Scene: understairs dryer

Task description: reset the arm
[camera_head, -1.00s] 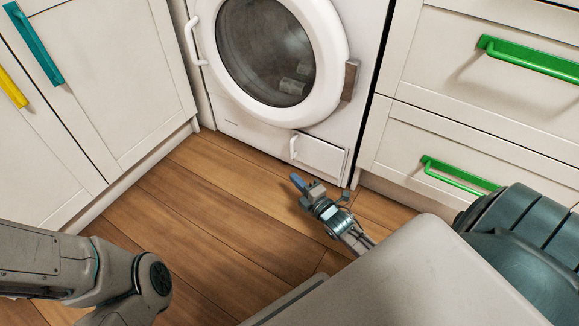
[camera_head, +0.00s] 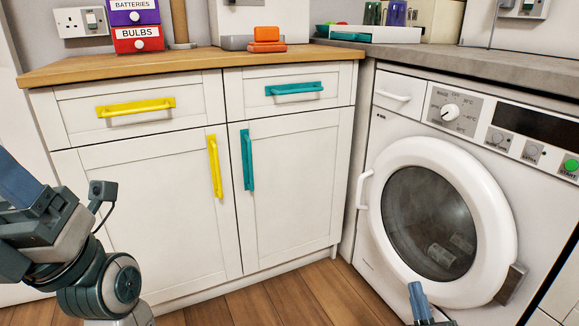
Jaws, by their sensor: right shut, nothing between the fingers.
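My right gripper (camera_head: 418,298) shows at the bottom edge, in front of the white dryer (camera_head: 385,240). Its blue-grey fingers are shut and empty, pointing up, and most of that arm is cut off below the frame. My left arm comes in from the left, with its gripper (camera_head: 14,185) partly cut off at the left edge. I cannot tell whether its fingers are open or shut. The dryer's round door (camera_head: 487,206) looks closed, with pale items dimly seen behind its glass.
White cabinets (camera_head: 290,215) with yellow and teal handles stand at left and centre. A wooden worktop (camera_head: 190,66) holds red and purple boxes (camera_head: 136,38) and an orange item (camera_head: 266,36). Bare wooden floor (camera_head: 290,300) lies along the bottom.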

